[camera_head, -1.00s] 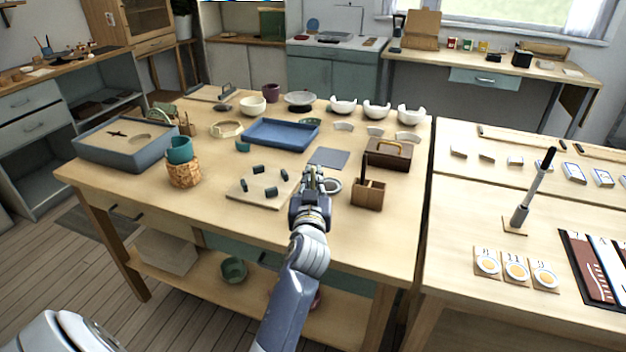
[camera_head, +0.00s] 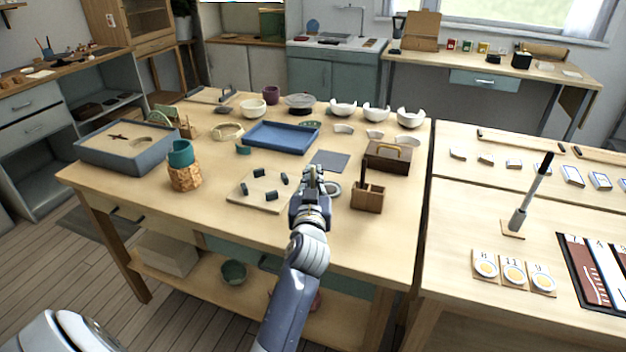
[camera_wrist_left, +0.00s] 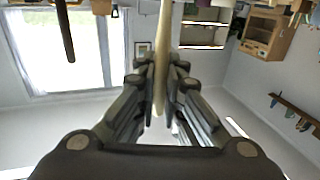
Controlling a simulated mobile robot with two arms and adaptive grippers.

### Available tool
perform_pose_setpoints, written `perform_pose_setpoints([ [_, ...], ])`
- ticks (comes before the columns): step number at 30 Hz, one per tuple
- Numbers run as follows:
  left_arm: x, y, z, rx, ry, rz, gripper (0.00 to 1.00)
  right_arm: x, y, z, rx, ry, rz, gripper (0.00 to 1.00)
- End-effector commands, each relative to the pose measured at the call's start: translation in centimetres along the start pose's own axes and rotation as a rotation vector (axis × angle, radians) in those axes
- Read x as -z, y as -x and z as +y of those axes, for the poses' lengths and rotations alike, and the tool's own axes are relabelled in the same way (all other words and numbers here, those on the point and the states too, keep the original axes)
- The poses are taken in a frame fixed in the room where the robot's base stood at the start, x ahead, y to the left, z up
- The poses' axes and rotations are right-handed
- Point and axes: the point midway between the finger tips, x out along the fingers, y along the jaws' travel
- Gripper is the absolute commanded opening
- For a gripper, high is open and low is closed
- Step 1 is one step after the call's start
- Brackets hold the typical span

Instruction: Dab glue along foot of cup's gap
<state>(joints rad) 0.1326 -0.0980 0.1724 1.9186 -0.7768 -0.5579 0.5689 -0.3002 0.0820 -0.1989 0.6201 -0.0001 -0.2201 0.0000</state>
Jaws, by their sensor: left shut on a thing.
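A teal cup (camera_head: 181,153) sits in a tan, rough-textured holder (camera_head: 184,178) at the left of the worktable. Its gap cannot be made out at this size. Several dark teal shards (camera_head: 271,196) lie on a pale board (camera_head: 263,205) right of the cup. My left gripper (camera_head: 313,180) is over the table, right of the board and well away from the cup. In the left wrist view the left gripper (camera_wrist_left: 163,105) is shut on a slim pale stick (camera_wrist_left: 163,45). The stick's tip is not clearly seen. My right gripper is not in view.
A wooden holder (camera_head: 368,198) stands just right of my left gripper, near a small white ring (camera_head: 333,188). A blue tray (camera_head: 281,136), a grey mat (camera_head: 328,160) and a caddy (camera_head: 388,157) lie behind. A grey sand box (camera_head: 103,153) is beside the cup. The front of the table is clear.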

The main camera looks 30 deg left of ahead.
Motion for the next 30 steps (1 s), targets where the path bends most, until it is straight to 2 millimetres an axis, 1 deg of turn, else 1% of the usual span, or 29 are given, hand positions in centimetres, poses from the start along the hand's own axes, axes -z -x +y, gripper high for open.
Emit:
perform_pose_setpoints([
  [1,0.9,0.0,0.0,0.000,0.001,0.001,0.00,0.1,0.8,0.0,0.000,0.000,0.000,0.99],
  [18,5.3,0.0,0.0,0.000,0.000,0.002,0.00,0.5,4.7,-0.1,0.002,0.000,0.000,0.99],
  [30,5.3,0.0,0.0,0.000,0.000,0.002,0.00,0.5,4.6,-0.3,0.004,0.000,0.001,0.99],
])
